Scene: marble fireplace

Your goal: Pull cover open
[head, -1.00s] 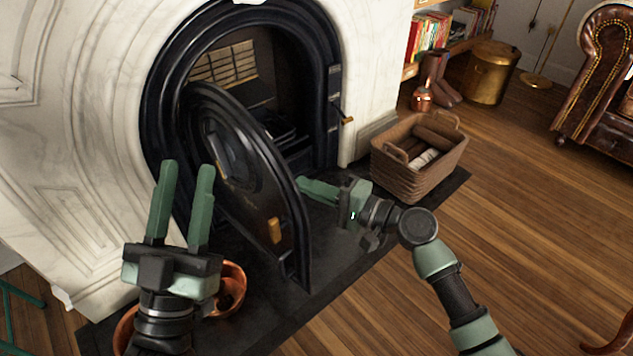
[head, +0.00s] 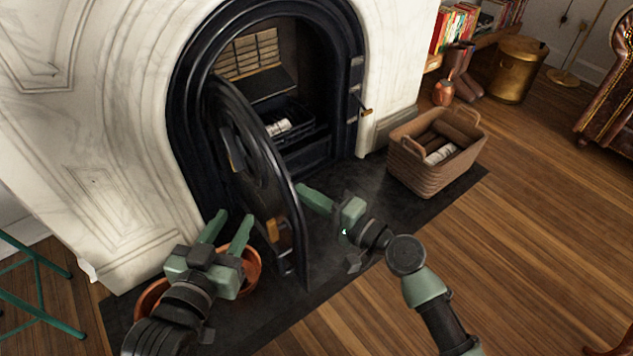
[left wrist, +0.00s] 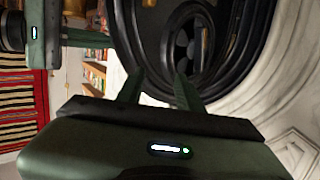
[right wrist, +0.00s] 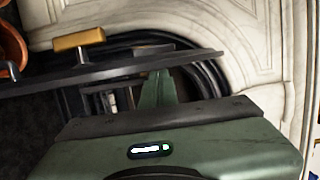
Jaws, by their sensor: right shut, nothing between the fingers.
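The cover (head: 262,165) is a black, arched fireplace door with a brass handle (head: 272,230). It stands swung wide out from the firebox opening, hinged on the left. My right gripper (head: 304,190) is shut and empty, its fingers at the inner side of the cover's free edge; whether they touch it is unclear. In the right wrist view the shut fingers (right wrist: 158,85) reach the cover's edge (right wrist: 120,68). My left gripper (head: 230,222) is open and empty, in front of the cover's outer face, left of the handle. Its spread fingers show in the left wrist view (left wrist: 157,88).
A wicker basket (head: 425,180) of logs stands on the dark hearth (head: 365,215) at right. Copper pots (head: 250,268) sit below my left gripper. White marble (head: 110,130) surrounds the fireplace. The wooden floor (head: 500,260) at right is clear.

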